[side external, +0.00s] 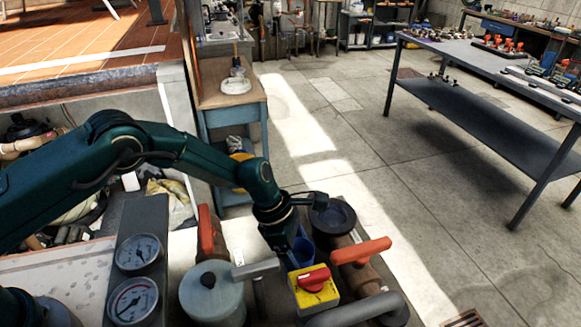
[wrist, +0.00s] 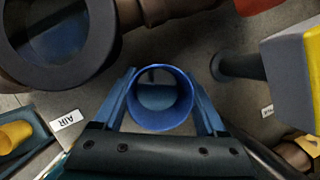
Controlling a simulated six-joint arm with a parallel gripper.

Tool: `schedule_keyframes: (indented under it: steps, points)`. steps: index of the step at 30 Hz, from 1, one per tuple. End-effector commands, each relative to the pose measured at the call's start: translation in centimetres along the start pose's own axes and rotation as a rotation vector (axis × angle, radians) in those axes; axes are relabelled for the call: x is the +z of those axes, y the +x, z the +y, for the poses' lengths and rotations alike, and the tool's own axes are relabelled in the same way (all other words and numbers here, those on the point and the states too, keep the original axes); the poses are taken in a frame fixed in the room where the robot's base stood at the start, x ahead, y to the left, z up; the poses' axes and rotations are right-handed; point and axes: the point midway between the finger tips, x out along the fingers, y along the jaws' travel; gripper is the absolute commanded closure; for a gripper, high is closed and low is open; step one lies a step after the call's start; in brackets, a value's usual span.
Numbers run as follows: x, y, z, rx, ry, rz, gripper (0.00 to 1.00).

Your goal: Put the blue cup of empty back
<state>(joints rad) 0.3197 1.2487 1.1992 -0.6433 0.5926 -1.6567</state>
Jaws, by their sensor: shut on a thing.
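The blue cup (wrist: 162,121) sits between the two blue fingers of my gripper (wrist: 161,82) in the wrist view, with its open round mouth facing the camera. The fingers press on its left and right sides. No contents are plain inside it. In the side view the cup (side external: 303,252) shows only in part, beside my gripper (side external: 291,246), behind the yellow box with a red knob. Whether the cup's base touches anything below is hidden.
A pipe with a dark round opening (side external: 333,216) and an orange-handled valve (side external: 360,251) stand close right of the cup. The yellow box (side external: 313,289) is in front. A yellow cup (wrist: 14,134) and an AIR label (wrist: 68,122) show at left in the wrist view.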

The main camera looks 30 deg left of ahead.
Motion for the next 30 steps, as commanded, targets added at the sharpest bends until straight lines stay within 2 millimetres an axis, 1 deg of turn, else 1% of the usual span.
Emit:
schedule_keyframes:
  steps: [5, 6, 7, 8, 16, 20, 25, 30]
  points:
    - [-0.1, 0.2, 0.0, -0.001, -0.001, 0.000, 0.87]
    - [-0.1, 0.2, 0.0, -0.001, -0.001, 0.000, 0.18]
    - [-0.1, 0.2, 0.0, -0.001, -0.001, 0.000, 0.07]
    - [-0.1, 0.2, 0.0, -0.001, -0.001, 0.000, 0.00]
    - [0.0, 0.0, 0.0, 0.000, 0.000, 0.000, 0.00]
    - [0.1, -0.8, 0.1, 0.000, -0.001, -0.001, 0.00]
    - [0.1, -3.4, 0.1, 0.002, -0.002, -0.002, 0.00]
    - [0.1, -6.7, 0.1, 0.004, -0.001, -0.002, 0.00]
